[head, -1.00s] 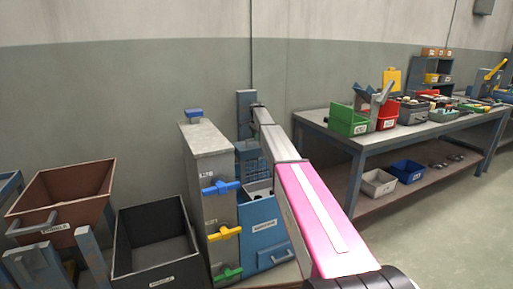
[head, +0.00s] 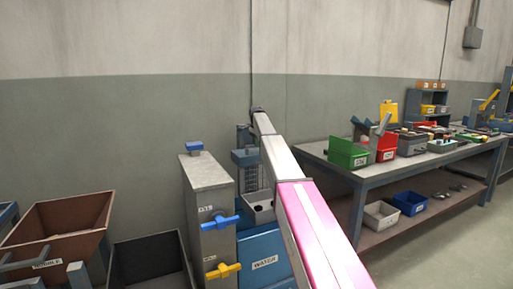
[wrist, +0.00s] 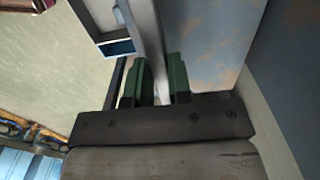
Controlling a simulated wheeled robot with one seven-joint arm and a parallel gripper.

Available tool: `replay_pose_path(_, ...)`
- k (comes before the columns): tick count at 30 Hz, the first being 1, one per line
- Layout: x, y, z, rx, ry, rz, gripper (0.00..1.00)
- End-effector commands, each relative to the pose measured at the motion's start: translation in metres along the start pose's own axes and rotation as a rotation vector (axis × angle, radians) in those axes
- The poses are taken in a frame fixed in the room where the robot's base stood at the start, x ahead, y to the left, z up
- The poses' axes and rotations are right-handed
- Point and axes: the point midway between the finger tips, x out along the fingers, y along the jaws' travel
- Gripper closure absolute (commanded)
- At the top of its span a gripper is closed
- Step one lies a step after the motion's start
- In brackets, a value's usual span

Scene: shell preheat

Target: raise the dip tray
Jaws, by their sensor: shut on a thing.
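The dip tray (head: 257,178) looks like a dark mesh basket under a blue-grey block. In the head view it is above the blue tank (head: 263,262), partly covered by my arm. Its lower edge is near the tank's opening, and I cannot tell whether it is fully clear. In the wrist view my gripper (wrist: 160,88) has its two dark green fingers closed on a grey bar (wrist: 148,38), which appears to be part of the tray. My fingers are hidden behind my arm in the head view.
A tall grey cabinet (head: 208,176) with blue and yellow handles stands left of the tank. A dark bin (head: 150,255) and a brown hopper (head: 62,222) are farther left. A workbench (head: 375,172) with coloured bins is at right, with open floor before it.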

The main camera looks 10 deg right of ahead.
Motion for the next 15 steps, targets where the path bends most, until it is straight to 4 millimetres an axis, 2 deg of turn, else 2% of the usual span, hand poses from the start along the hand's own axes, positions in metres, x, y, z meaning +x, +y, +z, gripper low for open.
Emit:
replay_pose_path(1, -0.0048, -0.0010, -0.0003, 0.000, 0.000, -0.004, 1.00)
replay_pose_path(9, -0.0066, -0.0016, -0.0005, 0.000, 0.001, -0.006, 1.00)
replay_pose_path(10, -0.0067, -0.0016, -0.0005, 0.000, 0.001, -0.006, 0.72)
replay_pose_path(11, -0.0067, -0.0015, -0.0005, 0.000, 0.001, -0.006, 0.62)
replay_pose_path(12, -0.0064, -0.0015, -0.0005, 0.000, 0.001, -0.005, 0.55)
replay_pose_path(15, -0.0052, -0.0013, -0.0003, 0.000, 0.001, -0.004, 0.55)
